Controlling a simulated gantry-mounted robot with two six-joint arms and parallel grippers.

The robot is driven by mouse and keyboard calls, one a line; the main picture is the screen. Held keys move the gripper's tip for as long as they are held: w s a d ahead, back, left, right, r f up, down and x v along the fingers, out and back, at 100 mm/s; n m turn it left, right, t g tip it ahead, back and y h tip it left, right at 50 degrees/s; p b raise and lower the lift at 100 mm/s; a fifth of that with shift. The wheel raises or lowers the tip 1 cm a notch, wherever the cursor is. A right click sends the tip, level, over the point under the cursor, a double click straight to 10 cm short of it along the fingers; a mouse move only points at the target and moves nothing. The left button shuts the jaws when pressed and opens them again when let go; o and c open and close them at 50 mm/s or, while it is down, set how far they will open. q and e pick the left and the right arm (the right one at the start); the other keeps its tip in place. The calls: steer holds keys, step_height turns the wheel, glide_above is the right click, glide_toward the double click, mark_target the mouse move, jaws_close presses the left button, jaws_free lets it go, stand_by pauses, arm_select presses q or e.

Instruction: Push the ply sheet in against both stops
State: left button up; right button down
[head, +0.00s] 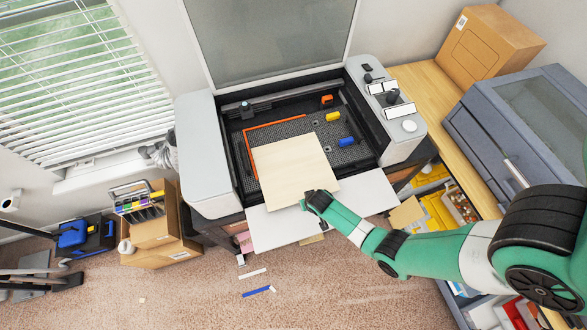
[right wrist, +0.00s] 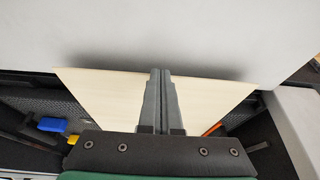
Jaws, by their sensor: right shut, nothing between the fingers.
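The pale ply sheet (head: 292,168) lies in the open machine's bed, its near part over the white front flap (head: 368,197). The orange L-shaped stops (head: 275,123) run along the bed's back and left. A clear strip of bed separates the sheet from the back stop. Its left edge is close to the left stop; I cannot tell whether they touch. My right gripper (head: 306,201) is shut and empty at the sheet's near edge. In the right wrist view the fingertips (right wrist: 160,72) are at the edge of the sheet (right wrist: 100,92); contact is unclear. My left gripper is not in view.
Blue (head: 347,141), yellow (head: 333,116) and orange (head: 327,99) blocks sit in the bed to the right of and behind the sheet. The machine's side housings (head: 203,150) rise beside the bed. The lid (head: 270,38) stands open.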

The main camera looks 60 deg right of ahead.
mark_target(298, 179)
steer(key=shift+w+d+b, duration=1)
steer(key=shift+w+d, duration=1.2)
steer(key=shift+d, duration=0.15)
steer(key=shift+w+d+f+b, duration=0.1)
steer(key=shift+w+d+b, duration=0.9)
steer(key=shift+w+d, duration=0.5)
steer(key=shift+s, duration=0.1)
steer(key=shift+s+a+r+p, duration=0.2)
steer(key=shift+s+a+p, duration=0.5)
steer(key=shift+p, duration=0.25)
steer(key=shift+s+a+f+p, duration=0.1)
steer(key=shift+s+a+p, duration=0.5)
steer(key=shift+a, duration=0.15)
